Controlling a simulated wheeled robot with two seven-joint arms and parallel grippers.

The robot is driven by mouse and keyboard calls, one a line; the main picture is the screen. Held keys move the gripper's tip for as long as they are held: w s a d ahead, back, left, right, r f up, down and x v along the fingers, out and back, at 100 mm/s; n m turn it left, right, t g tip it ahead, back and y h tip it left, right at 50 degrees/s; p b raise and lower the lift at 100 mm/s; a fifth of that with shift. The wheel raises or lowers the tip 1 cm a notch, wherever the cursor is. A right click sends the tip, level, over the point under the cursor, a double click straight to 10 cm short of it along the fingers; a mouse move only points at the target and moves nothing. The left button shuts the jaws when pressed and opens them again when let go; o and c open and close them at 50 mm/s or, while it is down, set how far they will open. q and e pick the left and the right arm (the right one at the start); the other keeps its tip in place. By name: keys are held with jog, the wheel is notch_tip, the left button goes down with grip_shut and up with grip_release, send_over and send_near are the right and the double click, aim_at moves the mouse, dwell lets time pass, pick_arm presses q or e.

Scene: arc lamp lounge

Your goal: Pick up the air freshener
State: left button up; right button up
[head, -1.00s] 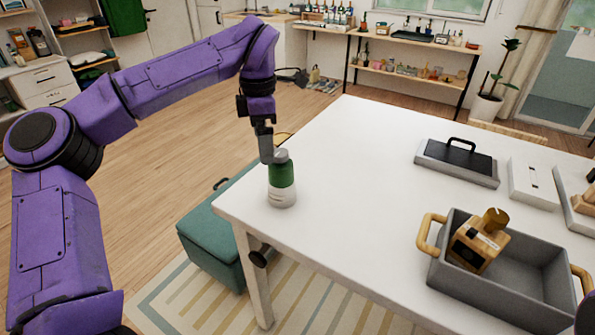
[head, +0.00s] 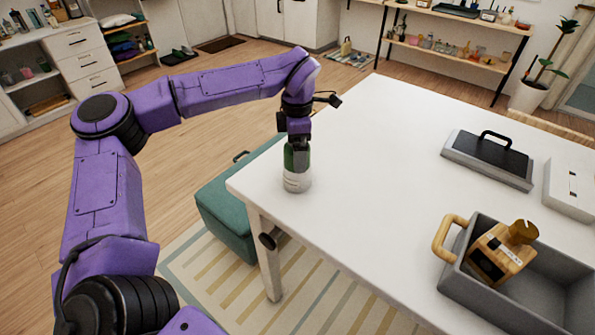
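The air freshener appears to be the green and white can (head: 297,182), upright near the left corner of the white table (head: 375,215). My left gripper (head: 299,160) points down from above at the can's upper part. One grey finger overlaps the green top; the other finger is hidden, so I cannot tell whether the gripper is closed on the can. The can's base appears to rest on the tabletop. My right gripper is not in view.
A grey tray (head: 463,290) with wooden handles holds a wooden block-like item (head: 497,255) at right. A black-handled dark slab (head: 488,155) and a white box (head: 572,188) lie behind it. A teal ottoman (head: 225,215) stands left of the table. The table's middle is clear.

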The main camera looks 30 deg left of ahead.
pick_arm(q)
jog(key=shift+s, duration=0.1)
grip_shut()
jog(key=shift+r, duration=0.1)
